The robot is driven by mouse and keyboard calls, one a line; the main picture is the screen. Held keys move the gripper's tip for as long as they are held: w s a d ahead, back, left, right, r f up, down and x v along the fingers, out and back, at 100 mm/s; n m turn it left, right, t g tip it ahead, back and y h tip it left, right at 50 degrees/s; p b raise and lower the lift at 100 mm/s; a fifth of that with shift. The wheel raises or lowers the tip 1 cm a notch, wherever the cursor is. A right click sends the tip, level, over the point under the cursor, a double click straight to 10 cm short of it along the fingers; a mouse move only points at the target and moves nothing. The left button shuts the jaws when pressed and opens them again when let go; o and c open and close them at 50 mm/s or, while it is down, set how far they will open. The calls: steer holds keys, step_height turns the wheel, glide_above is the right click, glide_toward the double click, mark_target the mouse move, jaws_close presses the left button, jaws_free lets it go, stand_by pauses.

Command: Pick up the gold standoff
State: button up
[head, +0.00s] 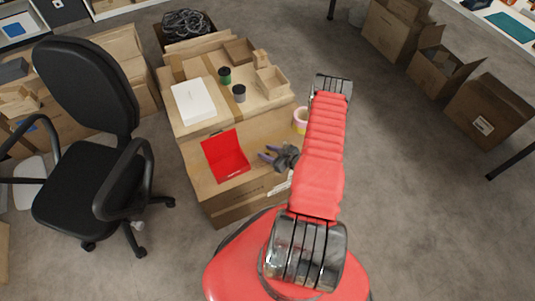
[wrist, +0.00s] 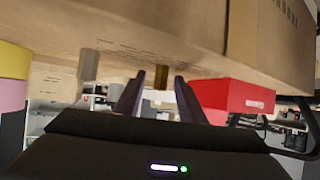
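In the wrist view, which looks upside down, the gold standoff (wrist: 161,77) is a small brownish-gold post standing on the cardboard surface. It shows in the gap between the tips of my gripper (wrist: 157,92), a little beyond them. The two dark purple fingers are apart, with nothing between them that I can see touching. In the head view my gripper (head: 265,154) is low over the near carton (head: 205,195), just right of the red box. I cannot make out the gold standoff there.
A grey post (wrist: 88,65) stands to one side in the wrist view. Behind are a white box (head: 193,103), green (head: 225,75) and grey (head: 239,93) cylinders. An office chair (head: 90,120) stands left.

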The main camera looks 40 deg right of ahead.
mark_target(268, 151)
steer(key=shift+c, duration=0.6)
jaws_close()
steer(key=shift+r, duration=5)
